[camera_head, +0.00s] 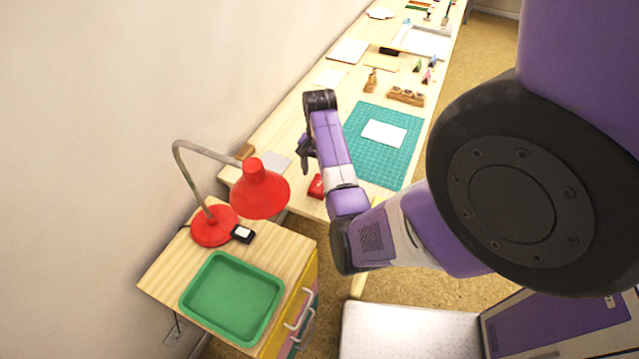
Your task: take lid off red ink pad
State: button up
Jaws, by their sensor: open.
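A small red ink pad (316,187) lies near the front edge of the long wooden table, just left of my arm's purple link, which covers part of it. Whether its lid is on or off is too small to tell. My gripper (305,162) is open, dark and small in view. It hangs above the table, up and slightly left of the red pad in the picture, apart from it. No object shows between its fingers.
A green cutting mat (398,168) with a white card (384,133) lies right of my arm. A red lamp (262,190) leans close on the left. A green tray (232,297) and a black item with a white face (242,234) are on the low cabinet.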

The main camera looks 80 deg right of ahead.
aim_at(319, 184)
jog(key=shift+a+f, duration=0.2)
jog(key=shift+f, duration=1.7)
jog(key=c, duration=1.4)
jog(key=shift+r, duration=0.15)
